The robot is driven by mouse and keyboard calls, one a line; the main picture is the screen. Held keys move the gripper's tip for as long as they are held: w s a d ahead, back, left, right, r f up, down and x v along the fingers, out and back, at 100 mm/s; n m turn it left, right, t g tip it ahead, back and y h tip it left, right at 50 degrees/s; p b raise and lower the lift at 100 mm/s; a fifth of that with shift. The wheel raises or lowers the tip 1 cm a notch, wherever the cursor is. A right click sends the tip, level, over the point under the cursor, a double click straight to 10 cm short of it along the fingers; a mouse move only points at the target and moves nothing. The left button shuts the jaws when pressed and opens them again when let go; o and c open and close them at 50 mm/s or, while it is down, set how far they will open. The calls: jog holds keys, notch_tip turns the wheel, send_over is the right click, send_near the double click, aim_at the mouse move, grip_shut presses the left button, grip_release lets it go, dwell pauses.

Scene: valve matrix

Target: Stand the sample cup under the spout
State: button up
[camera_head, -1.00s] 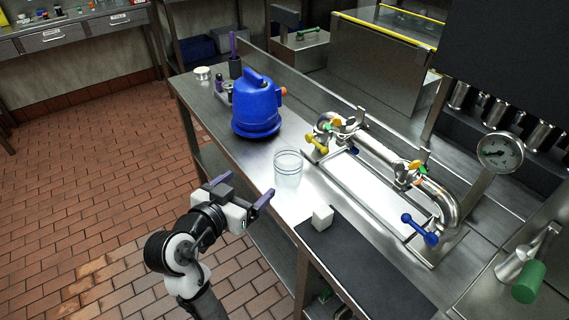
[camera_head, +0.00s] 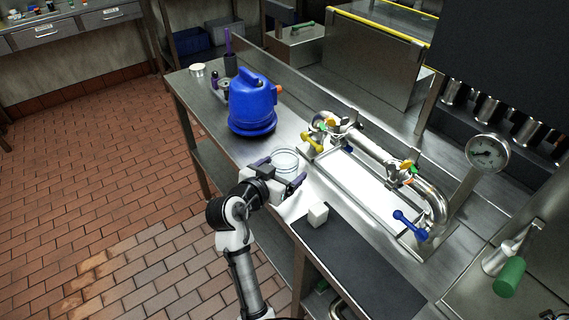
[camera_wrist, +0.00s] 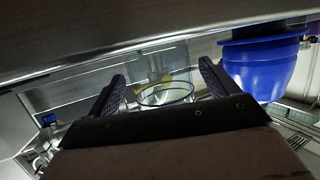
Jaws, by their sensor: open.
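The sample cup looks like a clear glass (camera_head: 286,159) and stands on the steel bench, its lower part hidden by my gripper. In the wrist view the clear cup's rim (camera_wrist: 165,94) shows between the two fingers. My gripper (camera_head: 281,176) is open at the bench's near edge, with its fingers on either side of the cup. I cannot tell whether they touch it. The pipe assembly (camera_head: 375,150) with yellow, green and blue handles stands behind and to the right over a bright tray (camera_head: 365,187). I cannot clearly make out the spout.
A blue jug (camera_head: 252,103) stands on the bench left of the cup; it also shows in the wrist view (camera_wrist: 262,66). A pressure gauge (camera_head: 487,153) stands at the right.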

jog(key=shift+x, duration=0.9)
jog(key=shift+c, duration=0.4)
jog(key=shift+a, duration=0.1)
jog(key=c, duration=1.1)
